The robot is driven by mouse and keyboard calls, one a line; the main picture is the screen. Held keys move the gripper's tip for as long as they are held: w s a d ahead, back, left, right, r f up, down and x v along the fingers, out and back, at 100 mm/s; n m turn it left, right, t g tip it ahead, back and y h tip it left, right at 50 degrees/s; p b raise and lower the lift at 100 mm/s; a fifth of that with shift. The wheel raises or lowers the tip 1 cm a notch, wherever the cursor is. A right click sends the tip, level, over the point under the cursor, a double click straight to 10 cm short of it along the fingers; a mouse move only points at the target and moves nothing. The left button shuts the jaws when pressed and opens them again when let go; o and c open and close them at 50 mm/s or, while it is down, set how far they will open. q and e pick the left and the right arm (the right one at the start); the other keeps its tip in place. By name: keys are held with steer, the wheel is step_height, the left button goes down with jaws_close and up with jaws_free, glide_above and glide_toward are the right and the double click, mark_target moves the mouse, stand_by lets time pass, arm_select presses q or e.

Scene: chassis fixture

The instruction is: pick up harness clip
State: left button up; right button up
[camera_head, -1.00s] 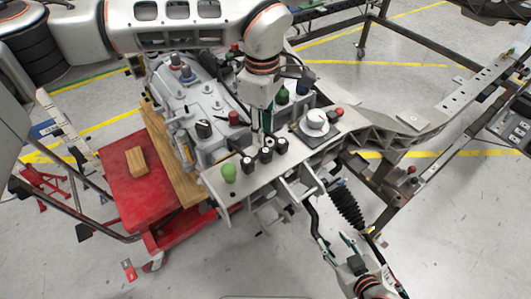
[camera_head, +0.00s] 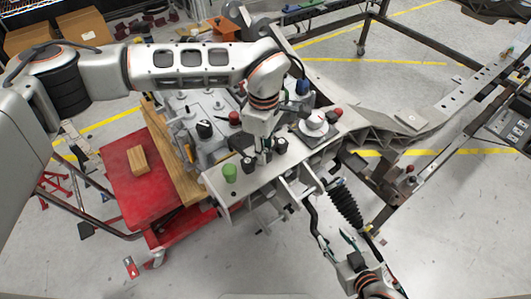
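No part is clearly recognisable as the harness clip. Small black cylindrical pieces, one of them a black piece (camera_head: 248,165), stand on the grey chassis plate (camera_head: 262,184), near a green cap (camera_head: 229,173). My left gripper (camera_head: 265,150) points down at these black pieces, close above or among them. Its fingertips blend with the dark parts, so its opening and any contact are hidden. My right gripper (camera_head: 336,243) is at the lower right, below the plate, beside a black ribbed boot (camera_head: 345,204). Its fingers look spread, with nothing visible between them.
A grey gearbox-like casting (camera_head: 205,130) stands left of the plate. A red cart (camera_head: 130,190) carries a wooden block (camera_head: 138,160). A white round part (camera_head: 315,122) and a red knob (camera_head: 337,113) sit right of my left gripper.

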arm_select(q)
steer(key=shift+r, duration=0.15)
steer(key=shift+r, duration=0.25)
step_height(320, 180, up, 19)
steer(key=b, duration=0.1)
steer(key=shift+b, duration=0.3)
steer(key=shift+r, duration=0.1)
